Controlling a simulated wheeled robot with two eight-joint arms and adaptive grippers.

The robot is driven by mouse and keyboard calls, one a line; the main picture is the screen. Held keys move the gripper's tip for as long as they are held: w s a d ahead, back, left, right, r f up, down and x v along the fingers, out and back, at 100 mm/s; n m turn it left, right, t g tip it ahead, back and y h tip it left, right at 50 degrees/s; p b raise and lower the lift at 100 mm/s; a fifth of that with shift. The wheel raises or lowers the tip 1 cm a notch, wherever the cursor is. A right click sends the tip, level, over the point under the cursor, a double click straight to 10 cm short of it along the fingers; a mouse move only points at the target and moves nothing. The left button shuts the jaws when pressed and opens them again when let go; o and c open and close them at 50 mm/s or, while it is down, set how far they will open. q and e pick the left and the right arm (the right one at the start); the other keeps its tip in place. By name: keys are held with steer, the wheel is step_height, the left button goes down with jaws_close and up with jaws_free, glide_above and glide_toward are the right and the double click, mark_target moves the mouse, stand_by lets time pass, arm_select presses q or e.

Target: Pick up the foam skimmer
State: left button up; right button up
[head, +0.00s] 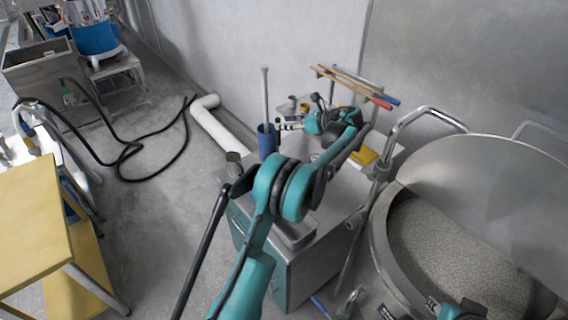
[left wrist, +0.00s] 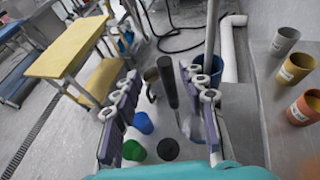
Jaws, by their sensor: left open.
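My left gripper (head: 288,123) is over the back of the metal-topped cabinet, beside a blue container (head: 268,146) with a tall grey pole. In the left wrist view its two fingers (left wrist: 160,112) are spread, with nothing held. A long dark handle (left wrist: 168,80) shows between them and may be the foam skimmer; its lower end is not clear. The blue container (left wrist: 208,72) is just right of it. I cannot tell whether the fingers touch the handle. Part of my right gripper (head: 425,308) shows at the bottom edge; its jaws are not clear.
Green (left wrist: 133,150), blue (left wrist: 143,122) and black (left wrist: 168,148) cups lie below the left gripper. Labelled cups (left wrist: 296,67) are at right. A rack of long tools (head: 355,85) is behind my arm. A large bean-filled drum (head: 385,235) stands at right.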

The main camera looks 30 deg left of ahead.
steer(key=shift+w+f+b, duration=0.15)
steer(key=shift+f+b, duration=0.4)
steer(key=shift+f, duration=0.05)
arm_select(q)
steer(key=a+f, duration=0.1)
steer(key=a, duration=0.1)
steer(key=w+a+f, duration=0.1)
steer(key=a+f, duration=0.1)
steer(key=shift+a, duration=0.2)
steer(key=shift+d, duration=0.1)
steer(key=c, duration=0.3)
jaws_close()
